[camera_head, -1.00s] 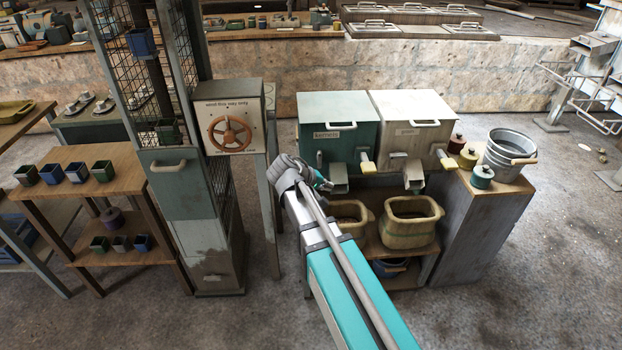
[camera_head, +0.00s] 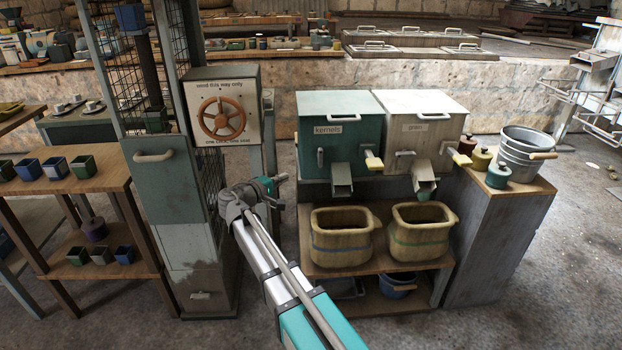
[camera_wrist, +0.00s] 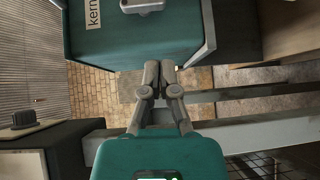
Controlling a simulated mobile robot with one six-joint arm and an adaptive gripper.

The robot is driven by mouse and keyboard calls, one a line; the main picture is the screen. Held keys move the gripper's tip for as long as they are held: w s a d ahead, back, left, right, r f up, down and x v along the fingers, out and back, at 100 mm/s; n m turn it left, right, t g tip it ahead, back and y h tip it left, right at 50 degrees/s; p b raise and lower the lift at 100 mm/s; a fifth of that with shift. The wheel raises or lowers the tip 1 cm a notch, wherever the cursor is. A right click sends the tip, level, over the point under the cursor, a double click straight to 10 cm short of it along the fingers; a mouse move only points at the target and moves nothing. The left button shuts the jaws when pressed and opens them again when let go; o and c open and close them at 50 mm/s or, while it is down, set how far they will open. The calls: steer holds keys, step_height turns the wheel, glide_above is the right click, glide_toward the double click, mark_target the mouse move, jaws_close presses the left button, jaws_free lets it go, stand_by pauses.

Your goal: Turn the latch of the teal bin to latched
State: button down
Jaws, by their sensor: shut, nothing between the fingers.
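The teal bin (camera_head: 355,133), labelled "kernels", stands on the wooden stand, left of a cream bin. Its latch (camera_head: 320,157) is a small handle on the front, below the label, and looks upright.
The cream bin (camera_head: 420,115) has a similar latch (camera_head: 404,153) lying level. Spouts (camera_head: 341,180) and a pale handle (camera_head: 373,161) stick out in front. Two tubs (camera_head: 340,249) sit below. A green cabinet (camera_head: 165,190) and a wheel panel (camera_head: 222,118) stand left.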

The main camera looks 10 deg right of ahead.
steer(key=shift+w+a+f+n+t+b, duration=0.15)
steer(key=shift+w+a+t+b, duration=0.1)
steer(key=shift+a, duration=0.2)
steer(key=shift+w+a+f+n+t+b, duration=0.15)
steer(key=shift+w+a+t, duration=0.1)
steer(key=shift+a, duration=0.2)
steer(key=shift+r, duration=0.1)
glide_toward(310, 166)
steer(key=w+d+r, duration=0.2)
steer(key=w+d, duration=0.1)
steer(key=shift+w, duration=0.25)
steer(key=shift+s+d, duration=0.15)
steer(key=shift+d, duration=2)
steer(key=shift+a, duration=0.25)
steer(key=shift+b, duration=0.35)
